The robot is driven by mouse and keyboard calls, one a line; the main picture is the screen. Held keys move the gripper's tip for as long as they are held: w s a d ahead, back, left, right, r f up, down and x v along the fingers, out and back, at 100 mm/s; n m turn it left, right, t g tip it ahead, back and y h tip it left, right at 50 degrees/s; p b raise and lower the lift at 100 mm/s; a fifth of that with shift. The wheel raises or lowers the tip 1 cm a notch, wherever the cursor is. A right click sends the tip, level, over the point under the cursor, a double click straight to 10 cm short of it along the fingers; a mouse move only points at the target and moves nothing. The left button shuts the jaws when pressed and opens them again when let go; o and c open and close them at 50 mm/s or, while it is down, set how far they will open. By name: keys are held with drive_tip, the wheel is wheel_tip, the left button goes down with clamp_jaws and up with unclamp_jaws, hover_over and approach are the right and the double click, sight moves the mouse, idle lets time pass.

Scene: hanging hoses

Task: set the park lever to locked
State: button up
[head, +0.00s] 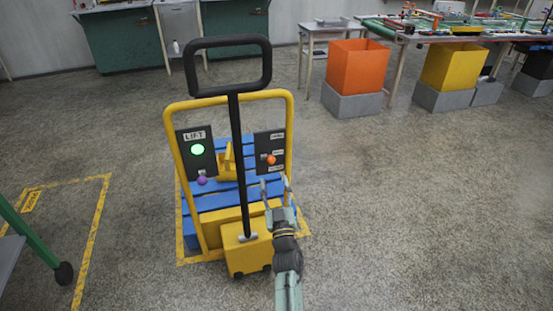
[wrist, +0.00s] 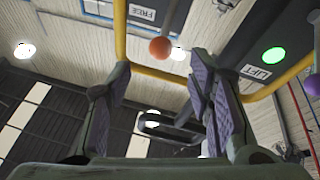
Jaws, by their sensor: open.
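The lever with an orange ball knob (head: 271,159) is on the dark right-hand panel (head: 263,142) of the yellow-framed cart. I take it for the park lever; the panel's small labels are unreadable in the head view. In the wrist view the orange knob (wrist: 160,47) shows beyond my fingertips, near a label (wrist: 142,13) reading FREE. My gripper (head: 275,182) is open and empty, just below the knob in the head view. In the wrist view my gripper (wrist: 160,72) has its fingers wide apart, with the knob between them in the picture, apparently untouched. No LOCKED label is readable.
The left panel (head: 196,152) reads LIFT, with a lit green lamp (head: 197,149) and a purple knob (head: 202,181). A black handle (head: 237,165) rises between the panels, close left of my gripper. Blue slats (head: 220,201) lie behind. Open floor is at right.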

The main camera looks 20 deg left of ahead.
sight(271, 164)
drive_tip(key=x, duration=0.9)
drive_tip(key=shift+w+a+r, duration=0.15)
clamp_jaws()
idle(0.5)
